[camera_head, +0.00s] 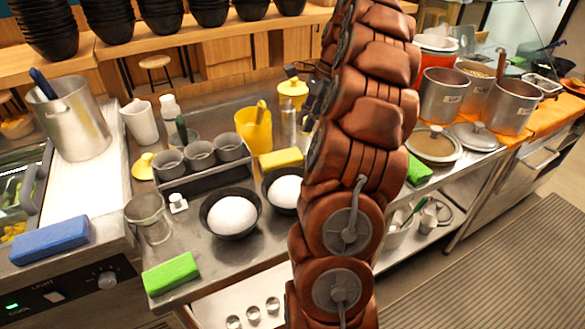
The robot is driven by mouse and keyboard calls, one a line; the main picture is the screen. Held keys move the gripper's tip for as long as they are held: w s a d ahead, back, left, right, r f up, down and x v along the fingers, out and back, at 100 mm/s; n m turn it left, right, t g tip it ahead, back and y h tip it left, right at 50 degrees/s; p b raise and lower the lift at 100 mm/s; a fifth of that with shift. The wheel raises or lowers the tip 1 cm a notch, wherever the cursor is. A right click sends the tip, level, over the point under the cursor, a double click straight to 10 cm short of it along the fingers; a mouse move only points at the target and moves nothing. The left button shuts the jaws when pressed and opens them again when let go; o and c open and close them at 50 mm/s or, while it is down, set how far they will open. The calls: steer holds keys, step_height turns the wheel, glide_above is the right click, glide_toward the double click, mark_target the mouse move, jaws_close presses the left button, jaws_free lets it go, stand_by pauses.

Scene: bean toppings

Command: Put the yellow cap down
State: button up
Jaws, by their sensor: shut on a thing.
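A yellow cap (293,87) with a small knob shows just left of my arm, toward the back of the steel counter. Dark parts of my gripper (302,84) show against its top and right side. My gripper is shut on it; the fingertips are mostly hidden behind my arm. I cannot tell how far the cap is above the counter. A second yellow lid-like piece (144,166) lies at the left of the counter, beside the rack of grey cups. An open yellow pitcher (254,130) with a handle-like yellow piece inside stands in front and left of my gripper.
A rack of grey cups (203,154), two black bowls with white contents (231,213), a yellow sponge (281,158), a green sponge (171,273) and a glass jar (149,218) crowd the counter. Steel pots (443,96) stand at right. Some bare steel shows at the back left.

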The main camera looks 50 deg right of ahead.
step_height(320, 180, down, 13)
steer(key=shift+a+f+p, duration=0.1)
steer(key=shift+p, duration=1.05)
steer(key=shift+w+a+r, duration=0.2)
steer(key=shift+w+a, duration=0.1)
steer(key=shift+a, duration=0.3)
steer(key=a, duration=0.1)
steer(key=p, duration=0.1)
steer(key=w+a+p, duration=0.1)
steer(key=shift+a+f, duration=0.25)
steer(key=shift+a, duration=0.05)
steer(key=shift+d+f, duration=0.15)
steer(key=shift+f, duration=0.3)
steer(key=shift+f, duration=0.1)
steer(key=o, duration=0.4)
